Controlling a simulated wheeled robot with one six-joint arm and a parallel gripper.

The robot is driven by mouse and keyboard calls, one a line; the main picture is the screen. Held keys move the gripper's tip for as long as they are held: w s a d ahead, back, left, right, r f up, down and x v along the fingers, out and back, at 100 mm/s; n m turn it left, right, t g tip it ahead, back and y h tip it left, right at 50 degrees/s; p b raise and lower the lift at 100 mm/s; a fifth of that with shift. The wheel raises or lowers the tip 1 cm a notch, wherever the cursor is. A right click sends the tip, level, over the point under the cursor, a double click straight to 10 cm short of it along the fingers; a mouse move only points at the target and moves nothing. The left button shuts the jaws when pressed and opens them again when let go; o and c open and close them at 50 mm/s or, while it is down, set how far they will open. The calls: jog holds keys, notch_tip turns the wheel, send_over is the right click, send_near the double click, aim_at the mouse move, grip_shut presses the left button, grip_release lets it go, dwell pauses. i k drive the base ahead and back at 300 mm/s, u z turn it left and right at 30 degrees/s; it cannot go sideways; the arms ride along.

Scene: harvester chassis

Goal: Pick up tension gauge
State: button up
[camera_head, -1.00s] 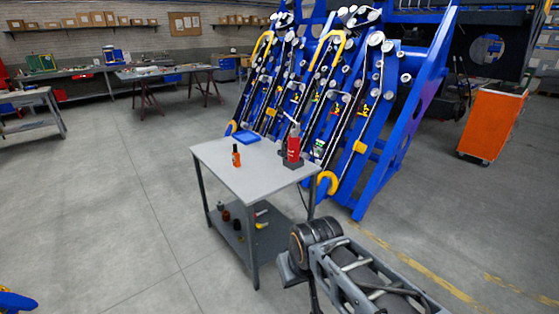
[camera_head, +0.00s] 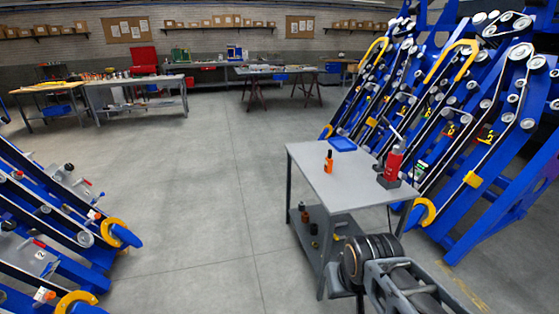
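I cannot pick out a tension gauge for certain in this view. A small grey table (camera_head: 325,187) stands right of centre. Several small dark and brown items sit on the table's lower shelf, too small to name. Part of my arm shows at the bottom right, in front of the table. My gripper's fingers are not visible.
Blue sloped chassis frames with belts and pulleys stand at the right (camera_head: 475,120) and the lower left (camera_head: 60,215). Workbenches (camera_head: 135,82) and a trestle table (camera_head: 285,72) with small items line the back. The grey floor between is clear.

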aim_at(328, 164)
jog(key=u, duration=0.8)
jog(key=i, duration=1.25)
jog(key=u, duration=0.3)
jog(key=i, duration=1.25)
jog(key=z, duration=1.45)
jog(key=i, duration=0.85)
jog(key=z, duration=0.85)
